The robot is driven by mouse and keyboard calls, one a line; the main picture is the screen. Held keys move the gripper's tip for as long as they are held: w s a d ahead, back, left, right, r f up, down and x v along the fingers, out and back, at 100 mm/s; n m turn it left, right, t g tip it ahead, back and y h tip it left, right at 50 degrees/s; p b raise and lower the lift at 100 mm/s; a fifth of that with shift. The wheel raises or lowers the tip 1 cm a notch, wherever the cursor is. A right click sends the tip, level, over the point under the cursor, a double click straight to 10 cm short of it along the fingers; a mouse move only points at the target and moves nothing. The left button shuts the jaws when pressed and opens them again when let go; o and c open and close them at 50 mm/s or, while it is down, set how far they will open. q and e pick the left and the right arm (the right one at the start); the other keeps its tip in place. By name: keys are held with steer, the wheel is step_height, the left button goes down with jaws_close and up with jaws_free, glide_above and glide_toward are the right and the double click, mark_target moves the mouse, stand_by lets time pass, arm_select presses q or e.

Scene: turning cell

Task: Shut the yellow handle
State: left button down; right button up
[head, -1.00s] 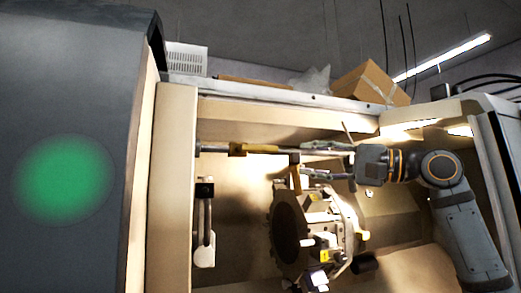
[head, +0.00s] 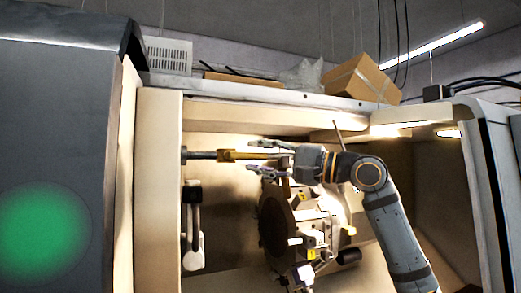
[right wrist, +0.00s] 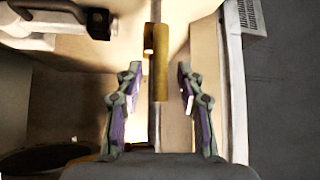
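The yellow handle (head: 233,155) is a bar on a grey horizontal rod, across the upper part of the machine opening in the head view. In the right wrist view the yellow handle (right wrist: 161,75) runs down the middle of the picture. My right gripper (head: 258,157) is open, its fingers pointing left. In the right wrist view its fingers (right wrist: 156,72) lie on either side of the handle's lower end, with gaps showing on both sides. I see no grip on the handle. My left gripper is not in view.
A dark round turret (head: 272,222) with tool blocks sits just below the gripper. A grey lever-like fitting (head: 194,225) is on the left inner wall. A cardboard box (head: 362,78) and a white vented unit (head: 168,56) stand on top of the machine.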

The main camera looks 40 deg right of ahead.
steer(key=shift+s, duration=0.1)
jaws_close()
stand_by(0.3)
